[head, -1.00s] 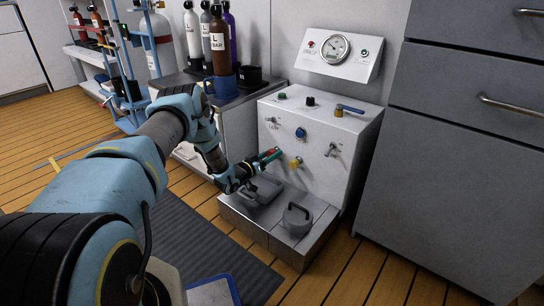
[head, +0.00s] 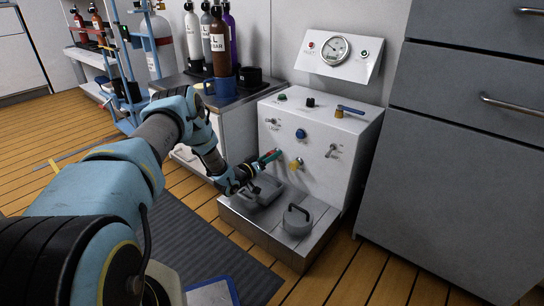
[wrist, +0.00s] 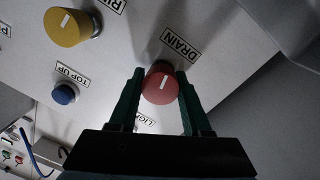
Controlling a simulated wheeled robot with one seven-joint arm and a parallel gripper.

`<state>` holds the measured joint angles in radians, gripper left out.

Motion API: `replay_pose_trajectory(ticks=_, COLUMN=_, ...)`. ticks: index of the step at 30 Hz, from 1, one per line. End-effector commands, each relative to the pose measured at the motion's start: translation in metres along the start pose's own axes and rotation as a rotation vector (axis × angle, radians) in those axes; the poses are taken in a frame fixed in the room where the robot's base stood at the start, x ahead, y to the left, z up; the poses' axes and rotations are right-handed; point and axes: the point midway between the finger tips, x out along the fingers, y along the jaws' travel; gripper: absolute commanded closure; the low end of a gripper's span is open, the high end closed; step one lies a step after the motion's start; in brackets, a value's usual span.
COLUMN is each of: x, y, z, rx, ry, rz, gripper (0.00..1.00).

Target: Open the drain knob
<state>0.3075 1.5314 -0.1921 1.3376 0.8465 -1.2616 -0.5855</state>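The red drain knob (wrist: 160,88) sits on the white panel in the wrist view. The "DRAIN" label (wrist: 177,44) is beside it. A white line on its face runs roughly along my fingers. My gripper (wrist: 160,78) has its two green fingers on either side of the knob, close against its edges, and appears shut on it. In the head view my gripper (head: 272,155) is at the left front of the panel (head: 340,125). The red knob is mostly hidden there by my fingers.
A yellow knob (wrist: 72,27) and a blue "TOP UP" knob (wrist: 65,94) are near the drain knob. Grey drawers (head: 460,160) stand close on the right.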

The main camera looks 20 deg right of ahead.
Motion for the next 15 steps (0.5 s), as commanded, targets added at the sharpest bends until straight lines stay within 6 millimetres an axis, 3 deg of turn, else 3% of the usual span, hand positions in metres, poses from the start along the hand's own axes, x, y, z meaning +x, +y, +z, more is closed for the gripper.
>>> replay_pose_trajectory(ticks=1, x=0.0004, y=-0.0023, z=-0.0021, rx=0.003, ry=0.003, rz=-0.005, gripper=0.47)
replay_pose_trajectory(ticks=7, x=0.0002, y=-0.0015, z=-0.0012, rx=0.002, ry=0.002, rz=-0.003, gripper=0.25)
replay_pose_trajectory(ticks=15, x=-0.0008, y=-0.0008, z=-0.0006, rx=0.001, ry=0.0, rz=-0.002, gripper=0.24)
